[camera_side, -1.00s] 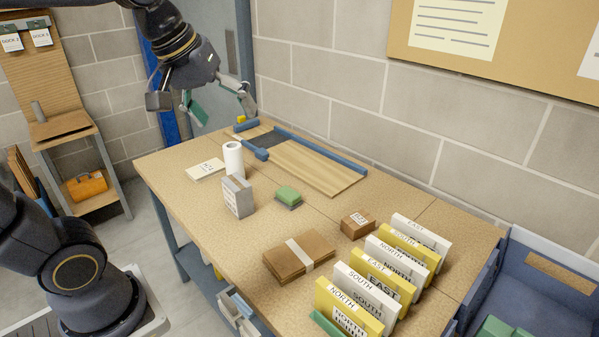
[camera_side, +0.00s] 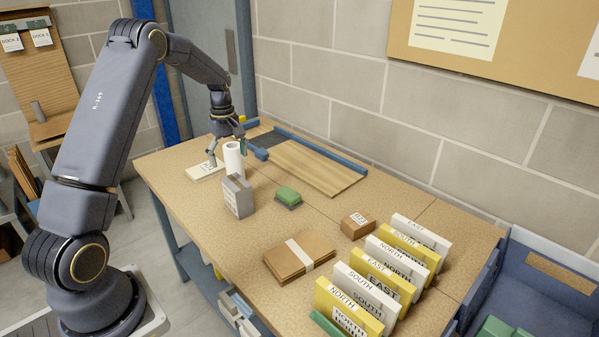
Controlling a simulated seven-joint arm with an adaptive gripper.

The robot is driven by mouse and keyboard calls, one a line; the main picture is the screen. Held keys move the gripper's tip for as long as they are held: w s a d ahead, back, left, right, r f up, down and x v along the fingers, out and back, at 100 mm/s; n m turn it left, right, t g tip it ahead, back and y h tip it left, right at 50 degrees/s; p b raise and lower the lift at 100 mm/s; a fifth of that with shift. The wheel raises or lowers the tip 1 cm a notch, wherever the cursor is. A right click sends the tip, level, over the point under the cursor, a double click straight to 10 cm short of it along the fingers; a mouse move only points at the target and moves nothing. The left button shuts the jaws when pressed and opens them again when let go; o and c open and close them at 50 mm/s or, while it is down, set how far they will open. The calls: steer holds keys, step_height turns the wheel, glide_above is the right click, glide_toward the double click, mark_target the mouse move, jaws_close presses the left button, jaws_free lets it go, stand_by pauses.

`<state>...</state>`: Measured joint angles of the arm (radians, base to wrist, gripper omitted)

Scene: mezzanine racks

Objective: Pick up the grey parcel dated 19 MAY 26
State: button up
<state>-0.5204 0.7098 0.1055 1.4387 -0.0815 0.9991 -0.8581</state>
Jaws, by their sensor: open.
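A grey parcel (camera_side: 238,198) stands upright on the workbench, left of the green sponge-like block. It has a pale label on its front, but the print is too small to read a date. My gripper (camera_side: 227,158) is open, pointing down over the back left of the bench, behind the grey parcel and apart from it. Its fingers are near a white roll (camera_side: 233,161) and a flat white printed block (camera_side: 203,172). I cannot tell whether the fingers touch either of these.
A green block (camera_side: 288,196), brown parcels (camera_side: 288,262) and a small brown box (camera_side: 356,226) lie on the bench (camera_side: 225,246). Several white and yellow direction cards (camera_side: 352,304) stand at the front right. A cutting board (camera_side: 318,168) lies along the back. A blue bin (camera_side: 535,300) is at the right.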

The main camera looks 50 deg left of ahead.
mark_target(236, 181)
step_height(236, 181, down, 7)
steer(key=shift+r, duration=0.1)
steer(key=f, duration=0.5)
steer(key=shift+w+d+f, duration=0.2)
steer(key=shift+w+d, duration=0.05)
steer(key=shift+w, duration=0.15)
steer(key=c, duration=1.5)
steer(key=shift+r, duration=0.15)
